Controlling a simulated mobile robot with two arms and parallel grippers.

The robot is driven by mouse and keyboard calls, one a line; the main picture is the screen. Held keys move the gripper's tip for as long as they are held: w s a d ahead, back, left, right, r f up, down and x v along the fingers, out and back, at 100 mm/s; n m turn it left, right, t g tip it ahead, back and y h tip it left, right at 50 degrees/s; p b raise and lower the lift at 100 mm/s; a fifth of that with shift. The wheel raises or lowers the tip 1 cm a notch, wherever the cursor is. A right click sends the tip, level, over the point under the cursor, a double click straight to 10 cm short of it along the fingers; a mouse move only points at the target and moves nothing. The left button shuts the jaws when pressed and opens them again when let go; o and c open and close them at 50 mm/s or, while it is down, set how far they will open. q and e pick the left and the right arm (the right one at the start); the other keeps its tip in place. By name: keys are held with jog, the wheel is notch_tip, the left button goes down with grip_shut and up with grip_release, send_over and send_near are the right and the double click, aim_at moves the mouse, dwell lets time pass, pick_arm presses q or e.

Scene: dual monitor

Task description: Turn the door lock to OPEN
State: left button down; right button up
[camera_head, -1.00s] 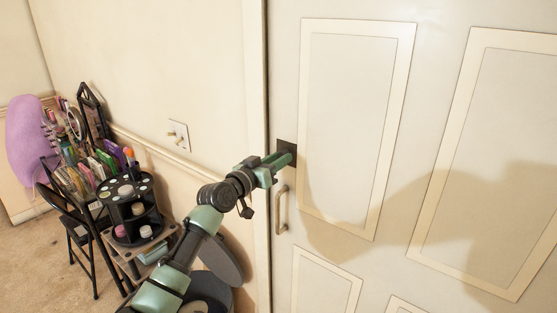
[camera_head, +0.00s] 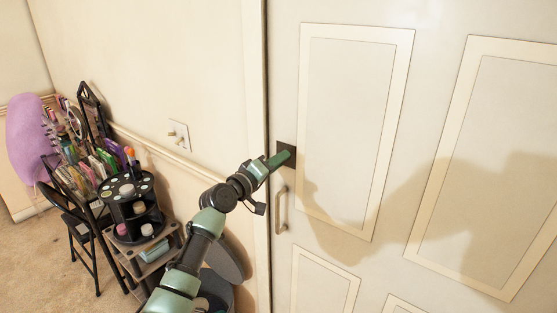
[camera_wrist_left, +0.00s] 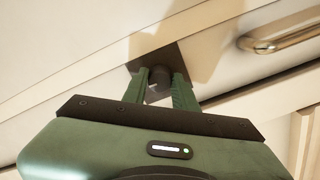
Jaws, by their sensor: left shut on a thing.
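The door lock shows as a dark square plate (camera_head: 287,151) on the pale door (camera_head: 345,130), near its left edge. In the left wrist view the plate (camera_wrist_left: 146,60) carries a dark round knob (camera_wrist_left: 159,77). My left gripper (camera_head: 285,158) reaches the lock from the left. In the left wrist view its green fingers (camera_wrist_left: 160,84) stand on either side of the knob and are shut on it. The fingers and hand hide part of the knob, and I cannot read any marking on the lock. My right gripper is not in view.
A metal door handle (camera_head: 282,210) sits just below the lock and shows beside the fingers in the left wrist view (camera_wrist_left: 290,38). A light switch (camera_head: 178,134) is on the wall. A cluttered rack (camera_head: 130,205) stands at the left.

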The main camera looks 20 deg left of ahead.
pick_arm(q)
jog(key=shift+n, duration=0.4)
jog(key=c, duration=1.1)
grip_release()
jog(key=b+v, duration=0.1)
jog(key=v, duration=0.6)
jog(key=shift+s+a+b, duration=0.2)
jog(key=shift+s+b, duration=0.1)
jog(key=shift+s, duration=0.05)
